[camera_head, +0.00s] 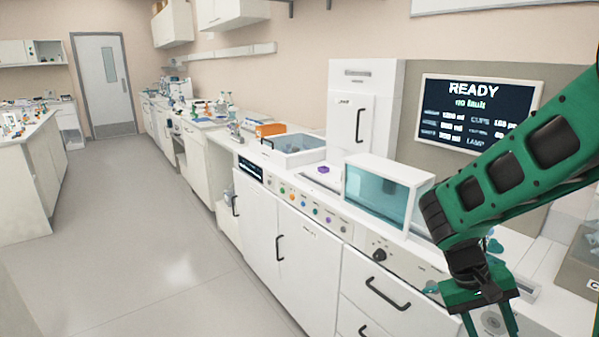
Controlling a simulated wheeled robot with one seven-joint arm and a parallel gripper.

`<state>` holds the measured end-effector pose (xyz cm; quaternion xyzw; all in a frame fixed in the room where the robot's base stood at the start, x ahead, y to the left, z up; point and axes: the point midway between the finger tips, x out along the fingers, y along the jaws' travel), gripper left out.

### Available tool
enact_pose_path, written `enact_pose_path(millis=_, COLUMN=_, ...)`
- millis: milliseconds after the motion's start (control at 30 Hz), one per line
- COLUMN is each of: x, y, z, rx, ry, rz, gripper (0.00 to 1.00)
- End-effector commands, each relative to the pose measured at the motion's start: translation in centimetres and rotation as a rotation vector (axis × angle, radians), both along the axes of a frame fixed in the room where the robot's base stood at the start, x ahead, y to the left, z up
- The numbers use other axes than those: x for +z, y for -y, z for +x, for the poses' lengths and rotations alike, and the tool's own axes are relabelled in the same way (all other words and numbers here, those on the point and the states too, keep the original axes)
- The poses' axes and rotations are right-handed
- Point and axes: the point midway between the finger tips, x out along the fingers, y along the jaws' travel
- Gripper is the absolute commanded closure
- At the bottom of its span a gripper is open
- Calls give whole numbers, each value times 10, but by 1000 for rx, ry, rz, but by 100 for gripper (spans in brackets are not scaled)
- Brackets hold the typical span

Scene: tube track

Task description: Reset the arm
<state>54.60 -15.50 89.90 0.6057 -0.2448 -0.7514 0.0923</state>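My green arm (515,160) reaches in from the right edge and bends down at a dark wrist joint. My gripper (491,322) hangs at the bottom right, over the front part of the counter. Its two green fingers are spread apart, with only the counter and a grey round fitting showing between them. The fingertips are cut off by the bottom edge of the picture. I see nothing held in the visible part.
A teal-windowed box (380,192) stands on the counter left of my wrist. A wall screen (473,112) reading READY is behind my arm. A tall white cabinet (362,105) and blue-lined basin (294,147) stand farther along. The aisle floor (130,240) is clear.

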Motion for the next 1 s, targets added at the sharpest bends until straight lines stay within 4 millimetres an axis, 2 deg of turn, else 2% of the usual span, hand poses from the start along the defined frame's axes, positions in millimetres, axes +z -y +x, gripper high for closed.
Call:
enact_pose_path(millis=33, x=7, y=7, z=-10, rx=-42, ry=22, rz=44, gripper=56)
enact_pose_path(millis=233, x=29, y=19, z=-48, rx=-161, ry=100, rz=195, gripper=56)
enact_pose_path(millis=600, x=67, y=20, z=-111, rx=-302, ry=277, rz=382, gripper=56)
enact_pose_path(millis=800, x=74, y=19, z=-126, rx=-326, ry=323, rz=414, gripper=56)
enact_pose_path(millis=1000, x=75, y=18, z=-128, rx=-328, ry=328, rz=419, gripper=56)
